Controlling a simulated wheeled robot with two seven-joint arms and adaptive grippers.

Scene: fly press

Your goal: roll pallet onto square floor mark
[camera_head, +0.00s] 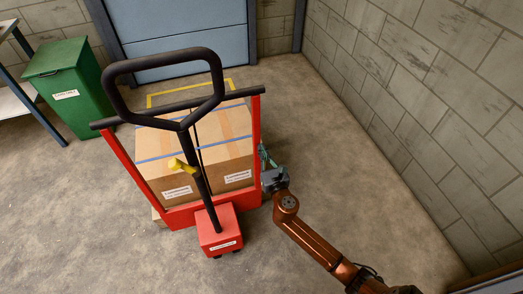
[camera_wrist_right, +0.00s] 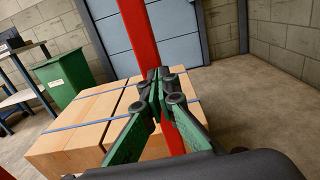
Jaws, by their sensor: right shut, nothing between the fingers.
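A red pallet truck (camera_head: 217,230) with a black loop handle (camera_head: 122,103) and a yellow lever stands in the middle of the head view. Large strapped cardboard boxes (camera_head: 226,150) sit on its load; they also show in the wrist view (camera_wrist_right: 75,140). Only a small wooden corner of the pallet (camera_head: 158,215) shows at lower left. Part of a yellow floor outline (camera_head: 165,92) shows behind the load, and the rest is hidden. My right gripper (camera_head: 264,158) is shut and empty beside the truck's right red post (camera_head: 256,130). In the wrist view its green fingers (camera_wrist_right: 162,82) overlap the red post (camera_wrist_right: 137,30); contact is unclear.
A green bin (camera_head: 68,85) and a bench (camera_head: 14,100) stand at the left. A blue-grey door (camera_head: 185,40) is in the back wall. A block wall (camera_head: 430,90) bounds the right side. Bare floor lies between the truck and that wall, and at lower left.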

